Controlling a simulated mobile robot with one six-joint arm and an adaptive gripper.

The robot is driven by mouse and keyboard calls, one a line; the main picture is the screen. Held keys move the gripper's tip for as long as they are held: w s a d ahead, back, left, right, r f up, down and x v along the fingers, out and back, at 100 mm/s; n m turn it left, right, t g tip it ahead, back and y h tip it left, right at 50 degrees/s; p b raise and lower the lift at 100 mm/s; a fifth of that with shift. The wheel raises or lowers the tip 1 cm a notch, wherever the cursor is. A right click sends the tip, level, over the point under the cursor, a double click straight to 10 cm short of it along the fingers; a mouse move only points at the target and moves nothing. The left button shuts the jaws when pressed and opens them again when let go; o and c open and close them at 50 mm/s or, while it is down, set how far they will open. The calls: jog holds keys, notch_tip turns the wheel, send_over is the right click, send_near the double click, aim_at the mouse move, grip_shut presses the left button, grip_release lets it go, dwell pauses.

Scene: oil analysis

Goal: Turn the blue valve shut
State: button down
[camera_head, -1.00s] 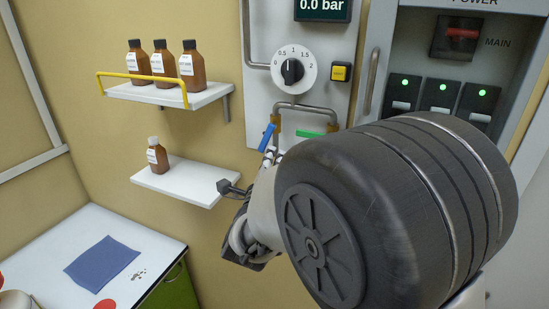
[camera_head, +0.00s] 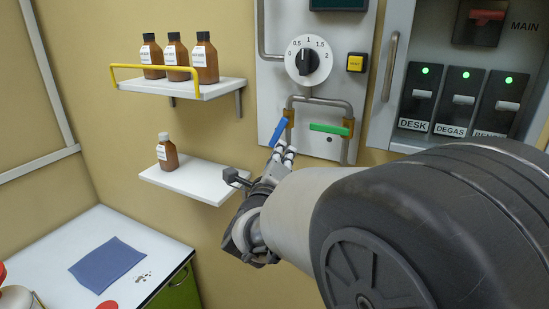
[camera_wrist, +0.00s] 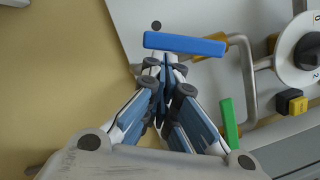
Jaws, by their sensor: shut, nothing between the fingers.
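The blue valve handle (camera_head: 278,132) is on the grey panel, on the left leg of a bent pipe. In the head view it slants, upper end to the right, off the line of the pipe. In the wrist view the blue handle (camera_wrist: 186,44) lies crosswise just beyond my fingertips. My gripper (camera_head: 284,152) is shut and empty, its fingertips at or very near the handle's lower side. In the wrist view the closed fingers (camera_wrist: 163,66) point at the handle's middle; I cannot tell whether they touch it.
A green valve handle (camera_head: 329,129) lies level to the right. A dial (camera_head: 308,62) and yellow button (camera_head: 356,63) sit above. A shelf (camera_head: 190,180) with one brown bottle (camera_head: 167,153) is left of my gripper. A breaker cabinet (camera_head: 403,60) stands at the right.

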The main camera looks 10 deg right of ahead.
aim_at(270, 145)
jog(key=a+m+b, duration=0.1)
jog(key=m+b, duration=0.1)
jog(key=b, duration=0.3)
jog(key=w+a+m+h+b, duration=0.1)
jog(key=m+b, duration=0.2)
jog(key=b, duration=0.3)
jog(key=w+a+m+h+b, duration=0.1)
jog(key=m+b, duration=0.1)
jog(key=b, duration=0.4)
jog(key=shift+w+a+m, duration=0.2)
jog(key=shift+m, duration=0.2)
jog(key=shift+w+a+r+m+h+b, duration=0.25)
jog(key=shift+w+a+r+b, duration=0.15)
jog(key=shift+r+b, duration=0.3)
jog(key=shift+w+a+r+m+h+b, duration=0.15)
jog(key=shift+w+a+r+m+b, duration=0.15)
jog(key=shift+a+r+b, duration=0.4)
jog(key=shift+d, duration=0.15)
jog(key=shift+f, duration=0.2)
